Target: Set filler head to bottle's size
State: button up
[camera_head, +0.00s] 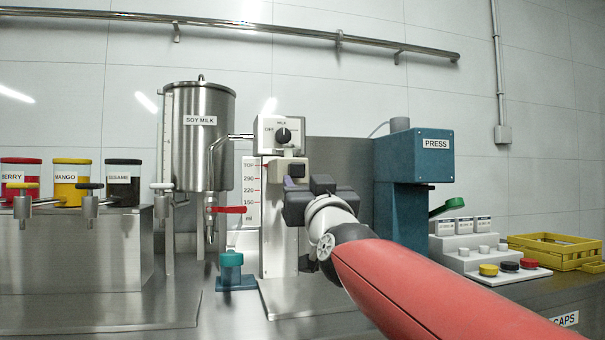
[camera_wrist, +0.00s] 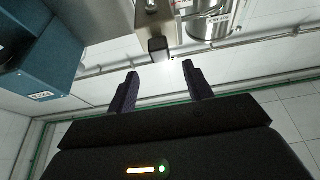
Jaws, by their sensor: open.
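The filler head, a pale box with a black dial (camera_head: 280,134), sits on an upright column in the head view. A scale plate (camera_head: 248,194) marked TOP, 290, 220, 150 ml stands behind it. A dark square knob (camera_head: 297,170) is on the lower block of the head; a dark knob also shows in the wrist view (camera_wrist: 159,48). My gripper (camera_head: 292,184) is open just below that knob, and in the wrist view its fingers (camera_wrist: 162,82) lie either side of and short of it, apparently not touching. No clear bottle shows; a teal-topped cylinder (camera_head: 231,270) stands left of the column.
The steel SOY MILK tank (camera_head: 203,145) with a red tap handle (camera_head: 229,209) is left. The blue PRESS (camera_head: 413,160) stands close right of my arm. Syrup jars (camera_head: 71,182) are far left. Caps (camera_head: 509,267) and a yellow crate (camera_head: 553,251) are far right.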

aim_at(298, 170)
jog(key=p+x, duration=0.2)
jog(key=x, duration=0.5)
jog(key=shift+s+r, duration=0.1)
jog(key=shift+r, duration=0.05)
jog(key=shift+w+p, duration=0.35)
jog(key=shift+c, duration=0.3)
grip_shut()
